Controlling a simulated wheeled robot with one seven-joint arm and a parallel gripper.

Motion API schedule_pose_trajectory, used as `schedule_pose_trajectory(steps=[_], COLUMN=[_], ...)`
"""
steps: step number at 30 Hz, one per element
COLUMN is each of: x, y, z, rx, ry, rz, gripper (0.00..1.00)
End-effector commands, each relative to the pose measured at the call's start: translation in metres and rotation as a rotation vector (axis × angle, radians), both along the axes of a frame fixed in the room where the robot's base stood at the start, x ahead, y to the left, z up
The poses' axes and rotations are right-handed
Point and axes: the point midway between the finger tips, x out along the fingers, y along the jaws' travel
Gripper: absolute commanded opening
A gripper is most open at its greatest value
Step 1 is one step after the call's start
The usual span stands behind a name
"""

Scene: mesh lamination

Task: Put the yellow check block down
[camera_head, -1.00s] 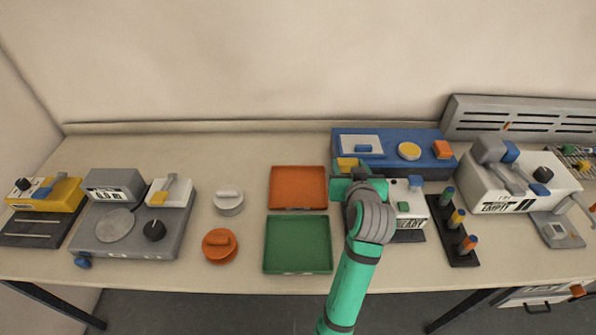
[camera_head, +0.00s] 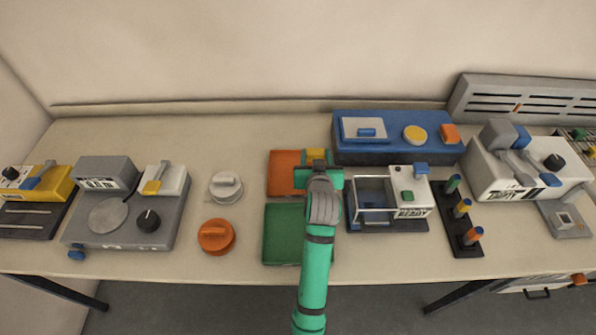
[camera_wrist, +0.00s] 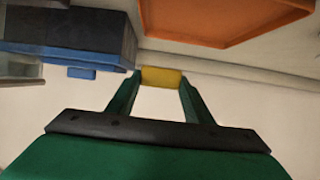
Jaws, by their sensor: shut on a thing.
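The yellow check block (camera_head: 317,155) is clamped between the fingertips of my gripper (camera_head: 318,168). In the wrist view the yellow block (camera_wrist: 161,77) spans the gap between the two green fingers. In the head view it overlaps the right rear part of the orange tray (camera_head: 283,165), whose visible floor looks empty. The wrist view shows the block apart from the orange tray (camera_wrist: 225,38), which lies toward the upper right there. My arm hides the tray's right front part.
A green tray (camera_head: 281,235) lies in front of the orange one, partly behind my arm. A blue box (camera_head: 390,150) stands at the back right. A white device with an open frame (camera_head: 410,182) is close on the right. Grey and orange round weights (camera_head: 216,236) stand left.

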Motion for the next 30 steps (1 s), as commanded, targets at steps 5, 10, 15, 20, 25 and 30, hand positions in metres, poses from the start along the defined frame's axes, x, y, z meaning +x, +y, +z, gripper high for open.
schedule_pose_trajectory(steps=[5, 10, 15, 20, 25, 30], x=[0.007, 0.012, 0.014, 0.014, 0.015, 0.015], y=[0.027, 0.041, 0.048, 0.053, 0.053, 0.053], z=[-0.03, -0.048, -0.057, -0.078, -0.092, -0.093], rx=[0.0, -0.001, 0.001, 0.0, 0.0, 0.0], ry=[0.004, 0.001, 0.001, 0.003, 0.001, -0.001], rz=[0.001, -0.002, -0.003, -0.003, -0.003, -0.003], gripper=[0.23, 0.23, 0.23, 0.23, 0.23, 0.23])
